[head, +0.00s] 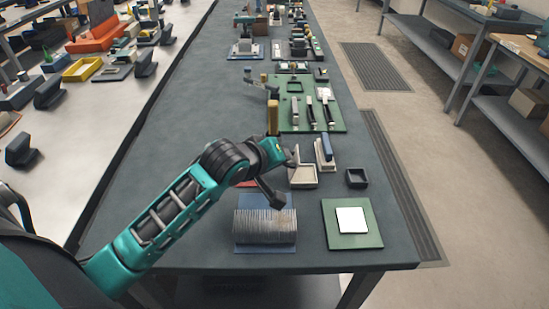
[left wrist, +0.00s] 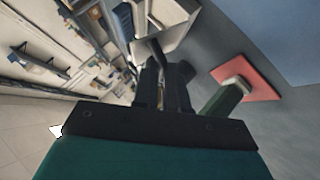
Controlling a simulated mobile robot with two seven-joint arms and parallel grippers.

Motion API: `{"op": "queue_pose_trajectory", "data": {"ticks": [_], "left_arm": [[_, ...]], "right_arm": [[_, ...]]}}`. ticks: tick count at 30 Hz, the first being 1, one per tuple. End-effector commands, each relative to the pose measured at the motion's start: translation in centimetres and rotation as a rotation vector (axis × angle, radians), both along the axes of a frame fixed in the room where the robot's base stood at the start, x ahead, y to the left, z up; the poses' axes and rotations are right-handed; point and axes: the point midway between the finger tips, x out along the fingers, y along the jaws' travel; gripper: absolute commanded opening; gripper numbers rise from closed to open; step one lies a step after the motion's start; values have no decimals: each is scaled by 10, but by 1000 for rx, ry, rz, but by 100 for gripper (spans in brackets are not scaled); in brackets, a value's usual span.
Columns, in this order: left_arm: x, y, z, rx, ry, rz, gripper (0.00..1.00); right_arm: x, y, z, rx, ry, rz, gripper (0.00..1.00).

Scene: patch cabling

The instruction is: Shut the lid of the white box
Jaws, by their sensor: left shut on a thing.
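The white box (head: 304,179) stands open-topped on the dark table near the middle of the head view. A thin pale panel rises at its far left side and seems to be its raised lid. My left gripper (head: 287,163) is at the box's left side, its fingers close against that panel. In the left wrist view the fingers (left wrist: 160,88) are closed together with a thin dark piece between them and the white box (left wrist: 175,18). The fingers partly hide the grip, so the exact contact is unclear. My right gripper is not in view.
A pale holder with a blue part (head: 326,150) stands just right of the box, and a small black open frame (head: 356,178) is farther right. A grey ribbed block (head: 265,227) and a green board with a white square (head: 351,220) lie nearer. A red mat (left wrist: 250,78) lies beside the gripper.

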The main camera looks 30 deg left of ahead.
Motion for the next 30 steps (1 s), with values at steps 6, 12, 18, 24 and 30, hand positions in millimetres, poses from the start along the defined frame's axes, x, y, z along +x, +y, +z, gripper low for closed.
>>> {"op": "queue_pose_trajectory", "data": {"ticks": [6,12,18,24,30], "left_arm": [[2,-3,1,45,28,0,0],[2,-3,1,53,32,0,0],[2,-3,1,52,32,0,0],[2,-3,1,51,32,1,22],[2,-3,1,51,31,0,22]], "right_arm": [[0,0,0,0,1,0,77],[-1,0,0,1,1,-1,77],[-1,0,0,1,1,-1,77],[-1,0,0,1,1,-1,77],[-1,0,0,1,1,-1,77]]}}
